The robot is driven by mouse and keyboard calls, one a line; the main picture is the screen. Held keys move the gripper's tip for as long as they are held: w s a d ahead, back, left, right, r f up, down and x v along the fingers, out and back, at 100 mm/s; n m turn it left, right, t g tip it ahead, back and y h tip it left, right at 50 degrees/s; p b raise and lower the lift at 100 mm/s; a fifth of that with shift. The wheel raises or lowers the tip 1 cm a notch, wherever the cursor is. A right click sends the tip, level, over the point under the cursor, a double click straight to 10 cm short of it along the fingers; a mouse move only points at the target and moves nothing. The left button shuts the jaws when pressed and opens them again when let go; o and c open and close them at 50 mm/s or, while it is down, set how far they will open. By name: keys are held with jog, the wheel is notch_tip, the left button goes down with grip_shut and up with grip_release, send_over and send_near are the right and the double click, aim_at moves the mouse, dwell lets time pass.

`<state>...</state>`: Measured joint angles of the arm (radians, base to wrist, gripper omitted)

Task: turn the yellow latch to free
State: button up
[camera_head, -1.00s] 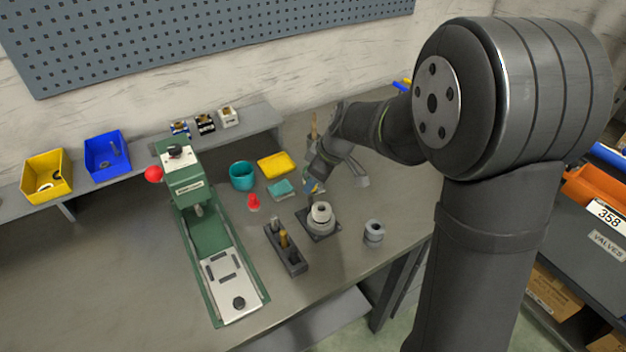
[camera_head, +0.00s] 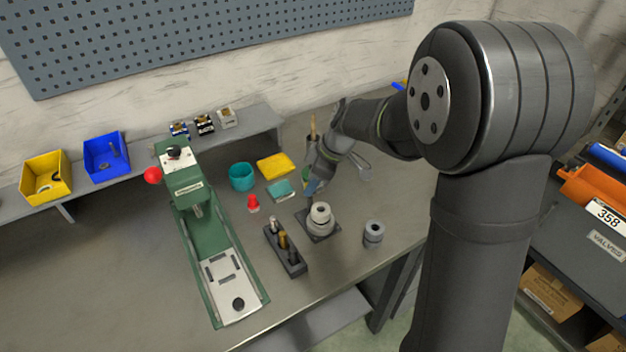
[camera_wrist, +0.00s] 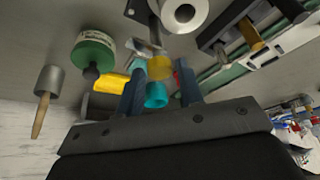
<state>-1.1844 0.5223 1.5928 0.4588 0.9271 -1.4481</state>
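A small rounded yellow piece, which looks like the yellow latch (camera_wrist: 159,67), shows between my fingers in the wrist view. It is beside the dark-based fixture with a pale round collar (camera_wrist: 182,12), which also stands on the bench in the head view (camera_head: 320,218). My gripper (camera_wrist: 160,80) is open, with a finger on each side of the yellow piece and gaps showing. I cannot tell the latch's angle. In the head view my gripper (camera_head: 315,187) is just behind the fixture, and the latch cannot be made out there.
A dark block with upright pegs (camera_head: 285,250) and a grey cylinder (camera_head: 373,234) flank the fixture. A red piece (camera_head: 253,203), teal sponge (camera_head: 281,190), teal cup (camera_head: 241,177) and yellow sponge (camera_head: 276,165) lie left of and behind it. A green press (camera_head: 205,240) stands left.

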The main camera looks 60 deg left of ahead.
jog(key=shift+o, duration=1.1)
jog(key=v, duration=1.7)
jog(key=shift+r, duration=0.15)
jog(key=shift+d, duration=0.15)
jog(key=x, duration=1.7)
